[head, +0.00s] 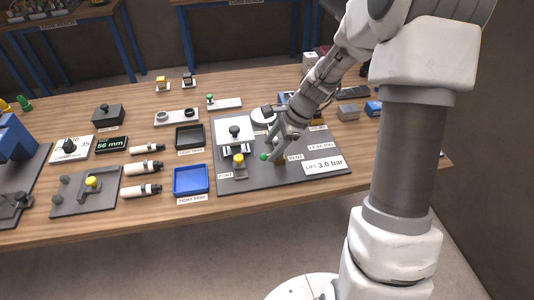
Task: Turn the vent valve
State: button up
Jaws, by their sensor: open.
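The vent valve (280,162) is a small brass-coloured fitting on the dark grey plate (230,184), beside a label reading VENT. A green knob (264,156) shows just left of it and looks like the end of its handle. My gripper (278,152) is open and points down at the valve, its fingers very close above it. The fingers hide part of the valve and handle. I cannot tell whether they touch it.
A white block with a black knob (235,132) and a yellow-knobbed valve (239,160) stand left of my gripper. A LIFT 3.0 bar sign (324,165) lies to the right. Blue (191,193) and black (189,150) trays sit left of the plate.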

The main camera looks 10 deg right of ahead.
aim_at(265, 155)
jog(key=shift+x, duration=1.85)
grip_shut()
